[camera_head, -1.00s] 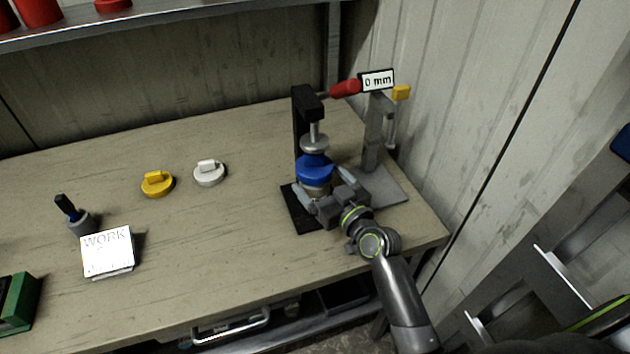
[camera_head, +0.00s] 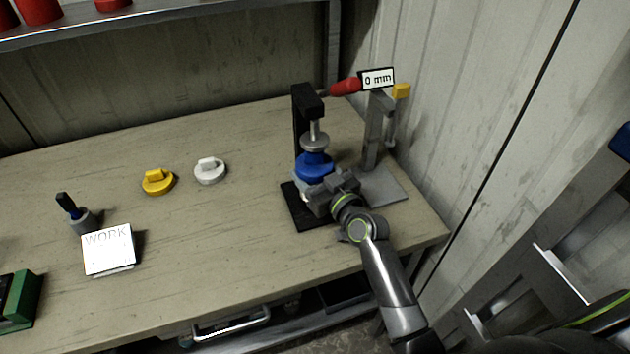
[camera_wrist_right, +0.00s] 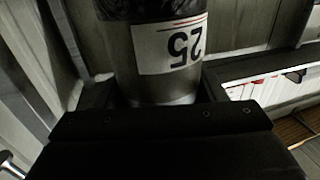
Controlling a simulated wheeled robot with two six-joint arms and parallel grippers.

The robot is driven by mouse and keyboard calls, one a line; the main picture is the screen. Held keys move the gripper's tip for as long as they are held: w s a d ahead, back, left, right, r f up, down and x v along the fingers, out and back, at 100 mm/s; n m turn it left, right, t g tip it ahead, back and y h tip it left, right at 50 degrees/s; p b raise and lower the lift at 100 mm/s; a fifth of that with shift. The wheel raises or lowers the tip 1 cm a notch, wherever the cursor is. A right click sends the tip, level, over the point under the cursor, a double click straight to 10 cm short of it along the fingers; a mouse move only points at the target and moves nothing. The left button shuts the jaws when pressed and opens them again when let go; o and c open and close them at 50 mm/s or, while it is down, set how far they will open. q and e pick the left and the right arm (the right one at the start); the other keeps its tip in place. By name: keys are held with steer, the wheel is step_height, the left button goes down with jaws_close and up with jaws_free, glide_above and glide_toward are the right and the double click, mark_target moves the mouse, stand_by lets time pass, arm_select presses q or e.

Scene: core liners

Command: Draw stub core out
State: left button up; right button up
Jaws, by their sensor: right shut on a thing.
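A black stand (camera_head: 298,135) with a grey screw and round pad (camera_head: 314,142) stands at the back right of the bench. A blue ring-like piece (camera_head: 313,165) sits under the pad. My right gripper (camera_head: 318,192) is just below the blue piece, at the front of the stand, and its body hides what is there. In the right wrist view, the jaws (camera_wrist_right: 157,98) are shut on a grey cylinder (camera_wrist_right: 150,85) with a white label reading 25, upside down. I cannot tell whether this cylinder is the stub core or a liner around it. My left gripper is not in view.
A grey gauge stand (camera_head: 375,135) with a "0 mm" sign (camera_head: 377,79) and red handle is close to the right. The bench middle is clear.

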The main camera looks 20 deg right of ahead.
steer(key=shift+r, duration=0.1)
steer(key=shift+c, duration=0.6)
steer(key=shift+r, duration=0.35)
steer(key=shift+s, duration=1.4)
steer(key=shift+a+b+v, duration=0.2)
steer(key=shift+v, duration=0.75)
steer(key=shift+a+b+v, duration=0.15)
steer(key=shift+a+v, duration=0.1)
steer(key=shift+v, duration=0.75)
steer(key=shift+a+b+v, duration=0.2)
steer(key=shift+v, duration=0.75)
steer(key=s+b, duration=0.2)
steer(key=s, duration=0.4)
steer(key=shift+s, duration=0.3)
steer(key=shift+d+r, duration=0.1)
steer(key=shift+d, duration=0.05)
